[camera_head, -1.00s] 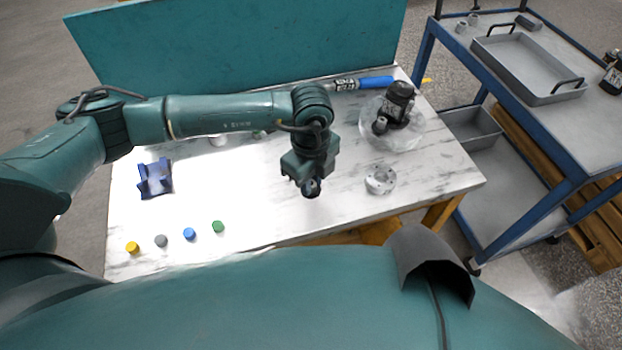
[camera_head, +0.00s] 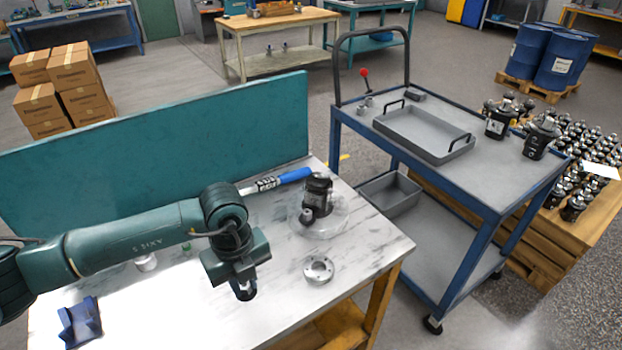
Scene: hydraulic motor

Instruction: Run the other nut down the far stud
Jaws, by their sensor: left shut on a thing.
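A black motor (camera_head: 318,193) stands on a pale, see-through round base (camera_head: 335,225) near the table's back right corner. I cannot make out its studs or nuts. A light grey round flange with holes (camera_head: 318,270) lies on the marble-topped table (camera_head: 375,245) in front of it. My left gripper (camera_head: 244,291) points down over the table, to the left of the flange and apart from it and the motor. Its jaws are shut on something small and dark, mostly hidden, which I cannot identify. My right gripper is not in view.
A blue cradle (camera_head: 80,322) sits at the table's left. A blue cart (camera_head: 480,195) to the right bears a grey tray (camera_head: 425,150), small metal parts (camera_head: 366,104) and two motors (camera_head: 540,138).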

